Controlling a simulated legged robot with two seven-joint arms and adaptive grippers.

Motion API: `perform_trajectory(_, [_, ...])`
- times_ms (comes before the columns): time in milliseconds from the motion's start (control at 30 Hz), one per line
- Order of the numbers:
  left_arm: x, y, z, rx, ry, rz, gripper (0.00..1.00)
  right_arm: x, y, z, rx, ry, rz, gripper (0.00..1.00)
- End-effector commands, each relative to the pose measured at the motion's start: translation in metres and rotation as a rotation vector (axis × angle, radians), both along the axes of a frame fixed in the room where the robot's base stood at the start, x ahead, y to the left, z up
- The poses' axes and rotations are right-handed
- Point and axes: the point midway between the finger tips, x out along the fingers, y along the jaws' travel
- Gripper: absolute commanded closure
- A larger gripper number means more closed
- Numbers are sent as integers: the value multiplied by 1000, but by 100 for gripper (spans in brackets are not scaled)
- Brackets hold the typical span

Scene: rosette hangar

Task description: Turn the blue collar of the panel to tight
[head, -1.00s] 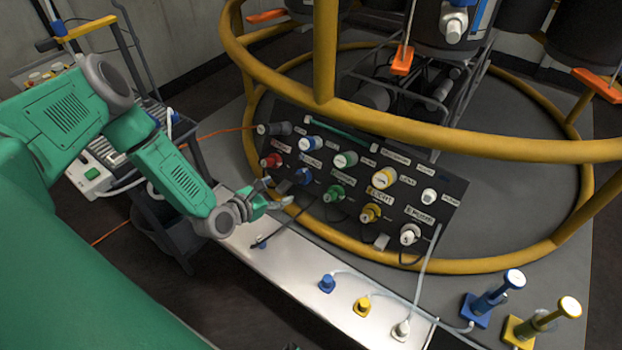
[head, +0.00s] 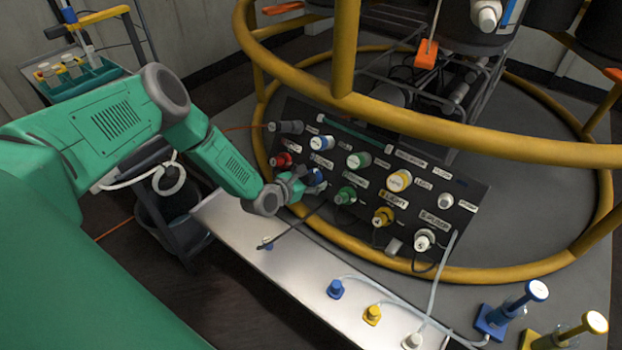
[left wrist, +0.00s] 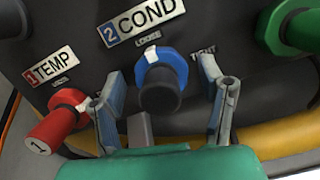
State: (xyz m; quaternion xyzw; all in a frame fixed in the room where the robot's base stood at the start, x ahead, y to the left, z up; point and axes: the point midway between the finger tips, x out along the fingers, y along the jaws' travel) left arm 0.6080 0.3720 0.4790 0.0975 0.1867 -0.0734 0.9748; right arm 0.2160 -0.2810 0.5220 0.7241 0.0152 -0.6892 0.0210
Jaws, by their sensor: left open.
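The blue collar (left wrist: 161,68) shows under the "2 COND" label in the left wrist view. A dark round plug body sticks out of its middle. The white mark on its rim sits at the top, by the word LOOSE; the word TIGHT is to its right. In the head view the blue collar (head: 317,177) is partly hidden by my fingers on the dark panel (head: 470,192). My left gripper (left wrist: 164,84) is open, one finger on each side of the collar, with visible gaps. It also shows in the head view (head: 303,183). My right gripper is not in view.
A red connector (left wrist: 55,119) is close to the left finger, and a green one (left wrist: 300,28) is at the upper right. A yellow ring rail (head: 480,148) crosses in front of the panel's top. A pale bench (head: 290,285) with coloured plugs lies below.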

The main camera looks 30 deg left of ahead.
Motion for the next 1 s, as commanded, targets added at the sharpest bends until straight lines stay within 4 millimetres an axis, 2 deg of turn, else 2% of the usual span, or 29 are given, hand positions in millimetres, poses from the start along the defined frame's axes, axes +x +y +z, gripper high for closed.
perform_trajectory(33, [0,0,0,0,0,0,37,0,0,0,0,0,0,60])
perform_trajectory(67, [0,0,0,0,0,0,44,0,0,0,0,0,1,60])
perform_trajectory(100, [0,0,0,0,0,0,58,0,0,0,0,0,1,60])
perform_trajectory(200, [0,0,1,3,-1,1,87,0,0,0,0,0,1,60])
perform_trajectory(633, [1,-1,2,49,-11,-32,86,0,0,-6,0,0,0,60])
perform_trajectory(1000, [2,-1,3,286,-32,-178,86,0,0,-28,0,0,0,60])
